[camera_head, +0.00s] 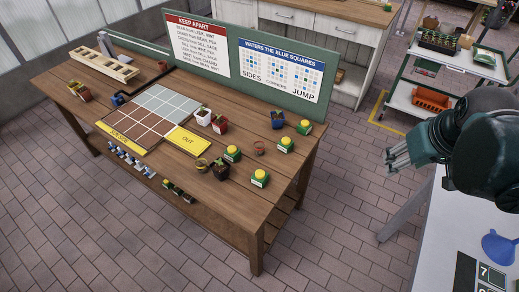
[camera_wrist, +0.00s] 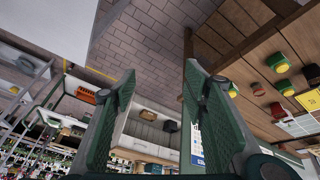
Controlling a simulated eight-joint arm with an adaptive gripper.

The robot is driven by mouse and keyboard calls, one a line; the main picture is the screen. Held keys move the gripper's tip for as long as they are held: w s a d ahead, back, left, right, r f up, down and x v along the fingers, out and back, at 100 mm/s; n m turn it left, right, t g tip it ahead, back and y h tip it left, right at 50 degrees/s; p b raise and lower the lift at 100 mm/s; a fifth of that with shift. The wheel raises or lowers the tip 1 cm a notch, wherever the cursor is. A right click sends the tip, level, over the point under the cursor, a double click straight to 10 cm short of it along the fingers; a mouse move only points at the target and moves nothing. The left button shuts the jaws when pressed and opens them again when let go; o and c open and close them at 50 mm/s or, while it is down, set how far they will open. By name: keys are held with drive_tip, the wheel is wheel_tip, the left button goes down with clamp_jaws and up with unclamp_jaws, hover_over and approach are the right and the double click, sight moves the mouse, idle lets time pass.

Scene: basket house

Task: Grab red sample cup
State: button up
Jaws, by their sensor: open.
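My gripper (camera_head: 396,154) is open and empty, raised over the floor at the right, beside the white table and well apart from the wooden workbench. In the wrist view its two green fingers stand wide apart (camera_wrist: 160,76) with nothing between them. No cup is clearly recognisable as the red sample cup. A red pot (camera_head: 220,124) with a plant stands on the workbench, right of a white pot. A small reddish round item (camera_head: 259,148) lies further right; it is too small to identify. In the wrist view the red pot (camera_wrist: 278,110) appears at the right.
The wooden workbench (camera_head: 175,190) holds green blocks with yellow tops (camera_head: 259,178), a blue pot (camera_head: 277,120), a tiled grid and a yellow OUT plate (camera_head: 187,140). A cart holds an orange crate (camera_head: 431,98). Floor between is clear.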

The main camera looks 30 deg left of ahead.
drive_tip(key=w+a+f+n+g+p, duration=0.15)
drive_tip(key=w+a+n, duration=0.35)
drive_tip(key=a, duration=0.7)
drive_tip(key=n+g+h+p, duration=0.1)
drive_tip(key=n+g+p, duration=0.3)
drive_tip(key=n, duration=0.5)
approach(259, 146)
drive_tip(key=s+t, duration=0.1)
drive_tip(key=s, duration=0.1)
drive_tip(key=shift+s+d+p, duration=0.2)
drive_tip(key=shift+d+p, duration=0.05)
drive_tip(key=shift+p, duration=0.2)
drive_tip(key=shift+w+f, duration=0.1)
drive_tip(key=shift+f, duration=1.2)
drive_tip(key=shift+w+d+f+b, duration=0.15)
drive_tip(key=shift+f+b, duration=0.35)
drive_tip(key=shift+f, duration=2.15)
